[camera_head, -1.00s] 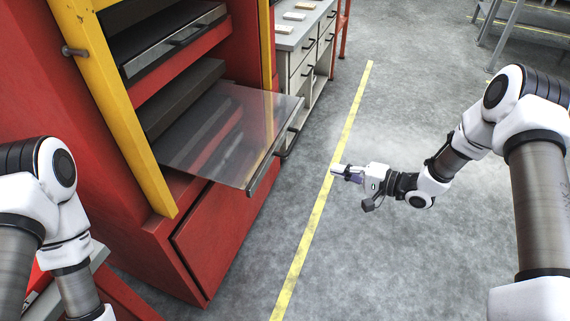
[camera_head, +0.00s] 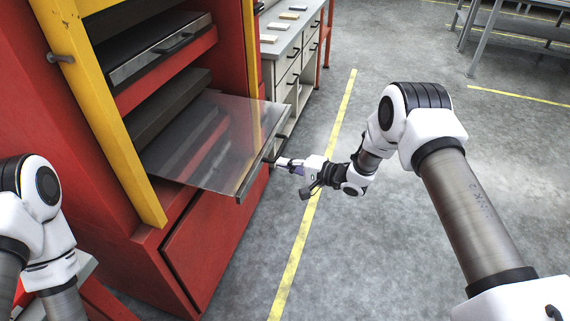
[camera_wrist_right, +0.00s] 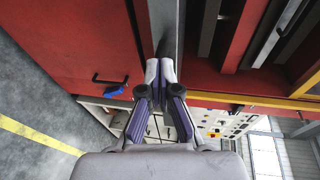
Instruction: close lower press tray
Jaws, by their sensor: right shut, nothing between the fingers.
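The lower press tray (camera_head: 222,140) is pulled out of the red press and sticks out to the right as a see-through plate with a dark front edge. Its dark handle (camera_head: 277,147) is on that front edge. My right gripper (camera_head: 279,162) is shut and empty, right at the handle side of the tray's front edge. In the right wrist view the closed fingertips (camera_wrist_right: 160,70) point at the tray's grey edge (camera_wrist_right: 165,15); I cannot tell whether they touch. My left arm shows at the left, but its gripper is out of the picture.
The upper tray (camera_head: 160,52) sits inside the press (camera_head: 215,245) above the lower one. A yellow post (camera_head: 110,120) stands at the press's front left. A grey drawer cabinet (camera_head: 292,60) stands behind. The floor (camera_head: 360,260) to the right is clear.

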